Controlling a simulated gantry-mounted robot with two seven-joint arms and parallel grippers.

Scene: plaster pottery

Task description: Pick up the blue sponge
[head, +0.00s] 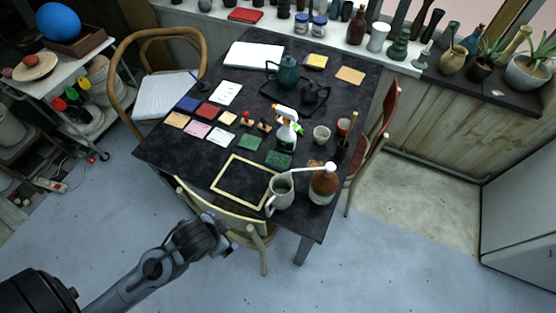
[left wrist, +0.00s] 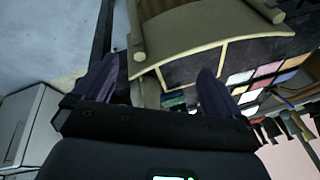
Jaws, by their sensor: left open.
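The blue sponge looks to be the dark blue flat block (head: 187,103) near the left edge of the dark table (head: 190,155), in a group of coloured flat pieces. I cannot pick it out surely in the left wrist view. My left gripper (head: 228,246) is low and in front of the table, beside the near chair and well apart from the blue block. In the left wrist view the two fingers (left wrist: 160,82) stand wide apart with nothing held between them. My right gripper is not in view.
A wooden chair (head: 225,208) stands between my left gripper and the table; its backrest (left wrist: 205,30) fills much of the wrist view. A red piece (head: 207,110) and an orange piece (head: 178,120) lie close to the blue one. A spray bottle (head: 286,133) and a jug (head: 281,193) stand farther right.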

